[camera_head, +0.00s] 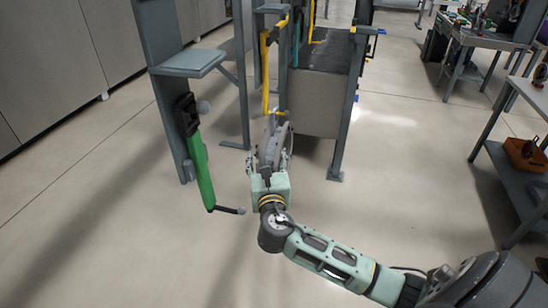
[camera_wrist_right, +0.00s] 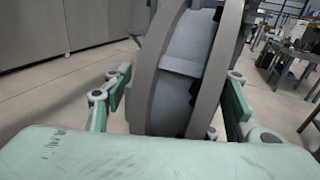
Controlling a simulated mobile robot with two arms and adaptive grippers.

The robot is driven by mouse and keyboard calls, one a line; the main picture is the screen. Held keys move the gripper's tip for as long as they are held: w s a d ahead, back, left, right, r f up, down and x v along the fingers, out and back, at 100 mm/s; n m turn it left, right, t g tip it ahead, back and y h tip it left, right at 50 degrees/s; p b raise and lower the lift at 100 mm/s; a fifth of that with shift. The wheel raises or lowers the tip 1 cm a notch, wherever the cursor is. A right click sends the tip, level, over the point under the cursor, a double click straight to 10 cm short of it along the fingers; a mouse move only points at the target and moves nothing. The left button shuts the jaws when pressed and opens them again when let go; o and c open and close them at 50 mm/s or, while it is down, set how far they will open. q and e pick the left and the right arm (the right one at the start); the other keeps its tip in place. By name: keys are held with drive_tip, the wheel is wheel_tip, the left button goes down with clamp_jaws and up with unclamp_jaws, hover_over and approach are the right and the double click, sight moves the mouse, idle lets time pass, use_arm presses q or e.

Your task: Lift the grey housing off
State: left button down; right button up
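The grey housing (camera_head: 270,146) is a rounded, disc-like part below a yellow hook (camera_head: 265,75) in the head view. In the right wrist view the housing (camera_wrist_right: 182,75) fills the middle, very close, with two curved rims and a smooth band between them. My right gripper (camera_head: 269,150) is at the housing, with its fingers on either side of it. In the wrist view the green fingers (camera_wrist_right: 178,95) straddle the housing, and the housing hides part of the right one. Whether the fingers press on it cannot be seen. My left gripper is not in view.
A grey post with a small shelf (camera_head: 190,62) and a green bar (camera_head: 200,165) stands left of the housing. A grey frame leg (camera_head: 345,110) and a large grey box (camera_head: 318,100) stand behind to the right. Workbenches (camera_head: 480,40) are farther right. The front left floor is clear.

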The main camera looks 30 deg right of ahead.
clamp_jaws()
idle(0.3)
drive_tip(key=shift+w+r, duration=0.1)
drive_tip(key=shift+r, duration=0.1)
